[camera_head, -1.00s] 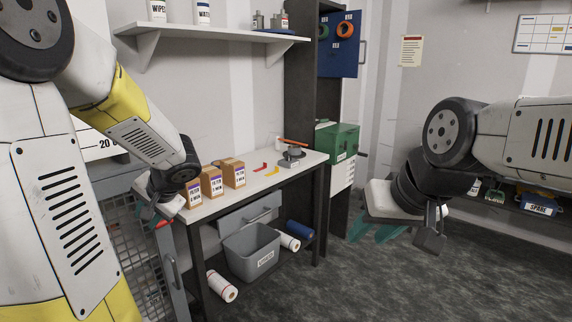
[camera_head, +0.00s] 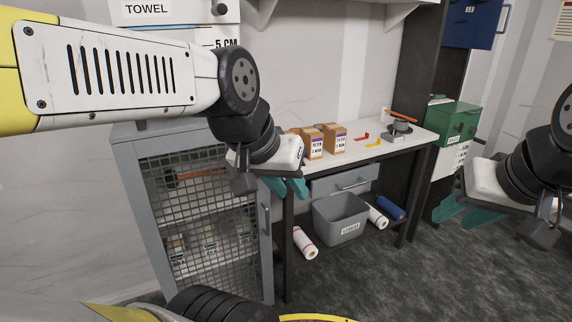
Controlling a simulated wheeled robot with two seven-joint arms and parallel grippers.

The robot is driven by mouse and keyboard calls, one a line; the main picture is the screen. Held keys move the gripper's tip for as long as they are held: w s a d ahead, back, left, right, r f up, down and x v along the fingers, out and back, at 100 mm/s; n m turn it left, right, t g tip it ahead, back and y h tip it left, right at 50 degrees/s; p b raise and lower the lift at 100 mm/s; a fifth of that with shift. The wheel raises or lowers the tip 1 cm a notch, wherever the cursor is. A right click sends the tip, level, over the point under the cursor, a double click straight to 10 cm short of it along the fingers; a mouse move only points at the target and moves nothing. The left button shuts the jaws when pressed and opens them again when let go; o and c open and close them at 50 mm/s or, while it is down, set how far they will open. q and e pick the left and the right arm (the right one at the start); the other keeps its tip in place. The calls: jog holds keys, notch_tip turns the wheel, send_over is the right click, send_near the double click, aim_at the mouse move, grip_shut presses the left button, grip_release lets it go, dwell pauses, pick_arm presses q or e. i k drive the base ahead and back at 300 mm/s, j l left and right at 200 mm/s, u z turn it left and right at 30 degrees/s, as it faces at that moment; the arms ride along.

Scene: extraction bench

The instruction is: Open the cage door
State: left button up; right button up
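The grey cage (camera_head: 128,170) stands at the left. Its mesh door (camera_head: 205,220) faces me and looks shut, with an upright handle (camera_head: 266,222) near its right edge. My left gripper (camera_head: 288,187) is above and right of this handle, in front of the bench's left end, with its teal fingers apart and nothing seen between them. It appears apart from the handle. My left arm hides part of the cage top. My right gripper (camera_head: 462,213) is open and empty at the right, far from the cage.
The bench (camera_head: 388,153) right of the cage holds small cartons (camera_head: 335,138) and tools. Below it are a grey bin (camera_head: 340,222) and rolls (camera_head: 305,243). A green box (camera_head: 455,120) stands farther right. Through the mesh show a red-handled tool and small boxes. The floor right of the bench is clear.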

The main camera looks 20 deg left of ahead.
aim_at(127, 155)
jog(key=u, duration=0.9)
